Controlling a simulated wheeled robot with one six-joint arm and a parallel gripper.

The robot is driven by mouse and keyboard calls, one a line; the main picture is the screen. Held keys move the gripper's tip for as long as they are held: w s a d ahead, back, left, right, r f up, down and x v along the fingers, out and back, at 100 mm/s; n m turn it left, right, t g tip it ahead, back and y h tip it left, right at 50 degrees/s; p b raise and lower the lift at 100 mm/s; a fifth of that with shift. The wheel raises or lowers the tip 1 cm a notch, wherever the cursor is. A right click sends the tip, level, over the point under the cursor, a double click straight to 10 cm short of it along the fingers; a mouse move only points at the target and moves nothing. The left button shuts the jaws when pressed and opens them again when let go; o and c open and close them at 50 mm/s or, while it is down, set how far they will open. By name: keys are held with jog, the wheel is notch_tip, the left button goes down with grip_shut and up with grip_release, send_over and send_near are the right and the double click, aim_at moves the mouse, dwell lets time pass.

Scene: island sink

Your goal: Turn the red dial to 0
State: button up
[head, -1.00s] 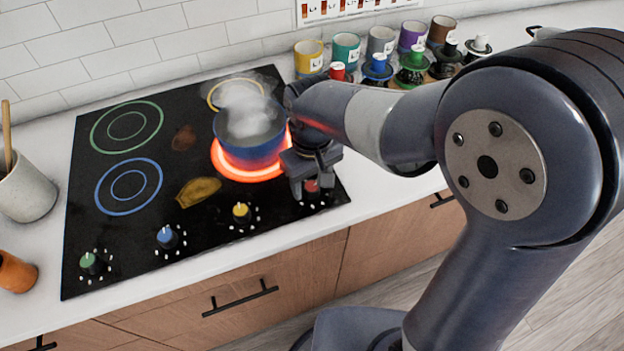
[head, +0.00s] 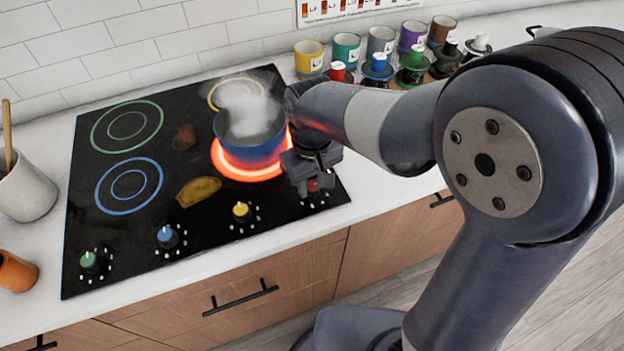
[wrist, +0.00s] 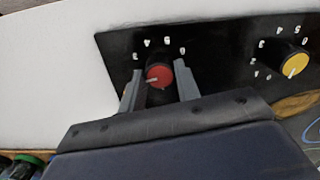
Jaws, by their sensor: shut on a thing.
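The red dial (wrist: 158,77) has a red cap with a white pointer line and sits on the black cooktop panel. In the wrist view its pointer is turned to the left, on the side away from the printed 0. The numbers 3, 4, 5 and 0 show around it; others are hidden by my gripper. My gripper (wrist: 157,72) has one finger on each side of the dial and is shut on it. In the head view my gripper (head: 312,178) is at the cooktop's front right corner, and a bit of the red dial (head: 314,185) shows below it.
A steaming blue pot (head: 250,140) stands on a glowing red burner (head: 232,172) close behind my gripper. The yellow dial (head: 241,210), blue dial (head: 167,236) and green dial (head: 89,260) line the front edge. Coloured cups (head: 347,48) and bottles stand at the back right.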

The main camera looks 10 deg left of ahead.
aim_at(312, 185)
jog(key=n, duration=0.3)
jog(key=shift+n+p, duration=0.3)
jog(key=shift+n, duration=0.1)
jog(key=n, duration=0.4)
jog(key=shift+n, duration=0.3)
jog(key=n, duration=0.3)
jog(key=shift+p, duration=0.4)
jog(key=shift+n, duration=2.2)
jog(key=o, duration=1)
notch_tip(312, 185, up, 11)
jog(key=shift+f, duration=0.1)
